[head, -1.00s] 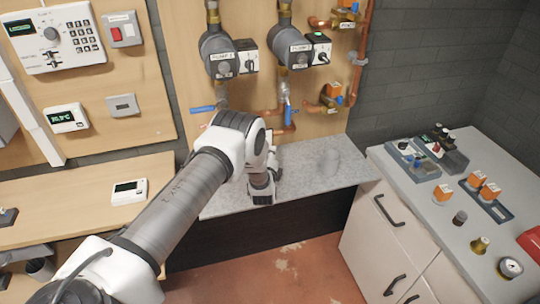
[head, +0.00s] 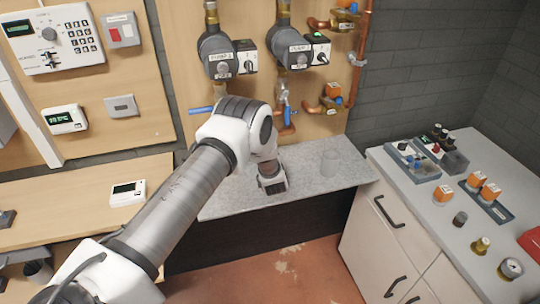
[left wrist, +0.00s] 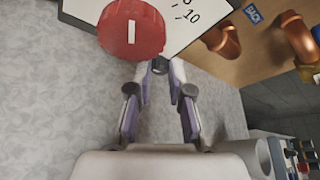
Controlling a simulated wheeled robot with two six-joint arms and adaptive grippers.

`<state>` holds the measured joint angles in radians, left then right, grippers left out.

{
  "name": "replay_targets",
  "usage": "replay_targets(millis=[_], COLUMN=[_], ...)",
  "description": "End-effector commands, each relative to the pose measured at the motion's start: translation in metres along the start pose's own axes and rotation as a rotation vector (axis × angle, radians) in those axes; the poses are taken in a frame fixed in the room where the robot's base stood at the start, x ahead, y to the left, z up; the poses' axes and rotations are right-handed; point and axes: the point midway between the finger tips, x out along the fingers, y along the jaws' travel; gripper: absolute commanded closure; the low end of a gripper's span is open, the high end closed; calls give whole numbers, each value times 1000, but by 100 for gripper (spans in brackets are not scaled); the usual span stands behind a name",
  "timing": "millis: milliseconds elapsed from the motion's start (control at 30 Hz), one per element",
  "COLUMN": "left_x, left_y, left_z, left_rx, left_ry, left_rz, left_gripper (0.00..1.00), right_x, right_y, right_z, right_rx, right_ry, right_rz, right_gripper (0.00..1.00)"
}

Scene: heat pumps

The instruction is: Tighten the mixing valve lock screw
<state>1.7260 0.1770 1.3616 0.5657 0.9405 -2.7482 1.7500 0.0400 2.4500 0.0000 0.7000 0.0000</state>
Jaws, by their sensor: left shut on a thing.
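In the left wrist view, my left gripper (left wrist: 160,72) has its two purple-padded fingers converging on a small dark round screw head (left wrist: 160,64), and it is shut on it. This appears to be the lock screw. Just beside it is the mixing valve's round red knob (left wrist: 132,28) with a white pointer mark. Behind the knob is a white scale plate (left wrist: 190,18) with black numbers, 10 among them. In the head view my left arm hides the valve and the fingertips. My right gripper is in neither current view.
Two pumps (head: 220,52) and copper pipes stand above. A grey cabinet (head: 410,215) with trays and small parts is at the right.

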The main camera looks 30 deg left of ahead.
Motion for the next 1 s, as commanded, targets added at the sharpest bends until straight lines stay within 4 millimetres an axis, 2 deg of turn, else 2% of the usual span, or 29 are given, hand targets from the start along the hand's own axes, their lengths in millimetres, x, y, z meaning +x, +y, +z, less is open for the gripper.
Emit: replay_targets(millis=[33,400,433,500,867,1000], left_x=[1,1,1,1,-1,-16], left_y=[-5,-5,-5,-5,-2,-2], left_z=[4,5,5,5,2,1], left_rx=[0,5,5,4,7,9], left_ry=[-9,-11,-11,-10,-4,-1], left_rz=[-6,-4,-4,-4,1,2], left_gripper=[100,100,77,56,56,56], right_x=[0,0,0,0,0,0], right_y=[0,0,0,0,0,0], right_z=[0,0,0,0,0,0], right_rx=[0,0,0,0,0,0], right_ry=[0,0,0,0,0,0], right_rz=[0,0,0,0,0,0], right_gripper=[22,22,22,22,22,22])
